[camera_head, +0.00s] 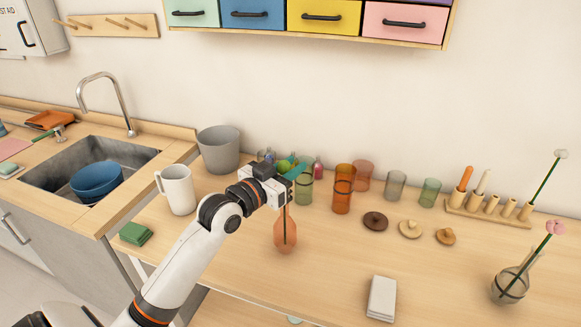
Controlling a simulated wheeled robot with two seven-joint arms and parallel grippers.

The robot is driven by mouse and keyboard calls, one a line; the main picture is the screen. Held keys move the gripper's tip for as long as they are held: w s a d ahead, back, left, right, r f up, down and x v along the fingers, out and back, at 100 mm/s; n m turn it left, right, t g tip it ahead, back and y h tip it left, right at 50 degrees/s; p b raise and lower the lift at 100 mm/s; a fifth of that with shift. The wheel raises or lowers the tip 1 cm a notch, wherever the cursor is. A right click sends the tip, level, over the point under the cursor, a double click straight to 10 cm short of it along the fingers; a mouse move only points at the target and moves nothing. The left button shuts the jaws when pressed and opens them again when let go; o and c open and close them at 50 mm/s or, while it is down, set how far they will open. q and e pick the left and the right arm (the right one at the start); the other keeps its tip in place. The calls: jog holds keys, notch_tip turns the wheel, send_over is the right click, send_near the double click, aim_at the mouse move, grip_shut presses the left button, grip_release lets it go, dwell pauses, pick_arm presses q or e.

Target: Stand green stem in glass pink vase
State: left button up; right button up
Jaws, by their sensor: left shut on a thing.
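The pink-orange glass vase (279,239), with a narrow neck and wider body, stands upright on the wooden counter. My left gripper (292,180) is just above its neck, shut on a thin dark green stem (287,212). The stem hangs nearly upright below the gripper, and its lower part lines up with the vase body. It looks to be inside the glass, but I cannot tell for sure whether it rests on the bottom. A teal piece shows at the gripper; the stem's top is not clear. My right gripper is not in view.
Behind stand a grey bin (219,150), white mug (177,189), small bottles and colored glasses (342,196). Right are lids (375,221), a peg rack (487,211) and a round glass vase (509,287) with a pink flower. A white block (381,298) lies in front.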

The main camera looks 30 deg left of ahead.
pick_arm(q)
jog(key=shift+f, duration=0.45)
dwell(0.3)
jog(key=o, duration=1)
jog(key=shift+s, duration=0.15)
jog(key=s+a+b, duration=0.2)
jog(key=s, duration=0.9)
jog(key=shift+s+b, duration=0.35)
jog(key=shift+b, duration=0.05)
